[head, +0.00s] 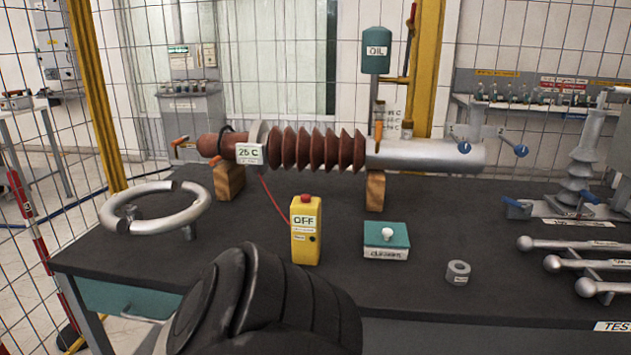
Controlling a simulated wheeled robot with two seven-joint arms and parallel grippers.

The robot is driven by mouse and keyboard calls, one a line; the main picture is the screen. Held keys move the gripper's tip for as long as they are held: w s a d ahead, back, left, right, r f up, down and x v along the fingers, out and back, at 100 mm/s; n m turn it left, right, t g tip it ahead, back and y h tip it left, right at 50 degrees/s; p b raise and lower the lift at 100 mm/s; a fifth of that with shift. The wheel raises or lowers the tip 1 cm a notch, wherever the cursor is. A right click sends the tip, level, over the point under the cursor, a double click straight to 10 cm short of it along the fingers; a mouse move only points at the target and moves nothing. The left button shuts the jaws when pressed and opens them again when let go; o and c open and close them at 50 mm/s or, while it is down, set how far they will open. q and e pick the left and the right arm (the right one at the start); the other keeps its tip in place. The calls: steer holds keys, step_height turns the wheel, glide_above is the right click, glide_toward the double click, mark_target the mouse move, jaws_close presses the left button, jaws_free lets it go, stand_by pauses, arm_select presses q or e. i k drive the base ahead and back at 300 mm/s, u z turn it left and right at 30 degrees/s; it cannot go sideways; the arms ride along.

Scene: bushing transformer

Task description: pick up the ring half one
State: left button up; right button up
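A silver-grey ring (196,214) lies raised on short supports at the left end of the dark table. It shows breaks in its round, at the back and at the front left, so it looks like two halves set together. I cannot tell which half is ring half one, as no label shows on it. A black, ribbed part of my own arm fills the bottom middle of the head view, right of and nearer than the ring. Neither gripper shows in this view, and nothing is seen touching the ring.
A brown ribbed bushing (318,149) lies on wooden blocks (375,190) behind. A yellow OFF box (305,240), a teal-topped box (386,240) and a small grey ring piece (458,272) stand mid-table. Silver rods (575,263) lie right. Bare table (240,225) separates ring and yellow box.

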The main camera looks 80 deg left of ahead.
mark_target(108, 218)
steer(key=u, duration=3.65)
steer(key=k, duration=0.5)
steer(key=z, duration=0.5)
steer(key=i, duration=0.65)
steer(key=u, duration=0.1)
